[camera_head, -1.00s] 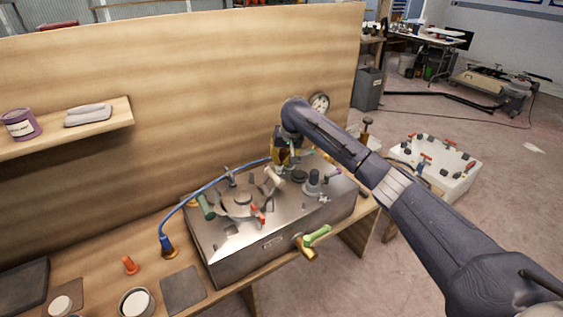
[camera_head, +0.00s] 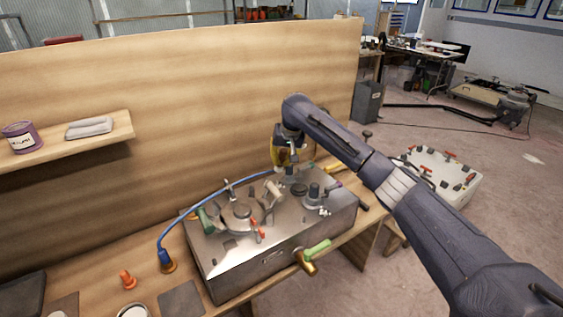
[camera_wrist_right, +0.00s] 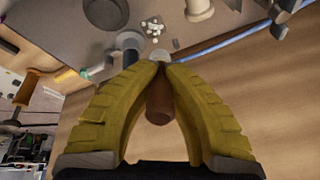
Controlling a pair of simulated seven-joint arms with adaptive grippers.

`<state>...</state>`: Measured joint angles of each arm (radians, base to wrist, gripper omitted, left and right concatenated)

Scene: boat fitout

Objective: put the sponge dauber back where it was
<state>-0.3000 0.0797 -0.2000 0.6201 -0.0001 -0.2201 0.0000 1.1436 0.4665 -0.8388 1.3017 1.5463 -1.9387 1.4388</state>
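My right gripper (camera_head: 286,165) is over the far part of the metal box, near the upright wooden panel. In the right wrist view its yellow fingers (camera_wrist_right: 160,64) come together at the tips. They are shut on what looks like the sponge dauber: a brown round handle (camera_wrist_right: 159,103) lies between the fingers, and a pale round end (camera_wrist_right: 160,55) shows just past the tips. The fingertips hide the part between. In the head view the dauber cannot be made out clearly. My left gripper is not in view.
The metal box (camera_head: 262,268) carries valves, knobs and a blue hose (camera_head: 190,212). A green-handled valve (camera_head: 314,252) juts from its front. An orange cone (camera_head: 127,280) and a dark square pad (camera_head: 181,299) lie on the bench. A shelf (camera_head: 117,131) holds a purple can (camera_head: 21,137).

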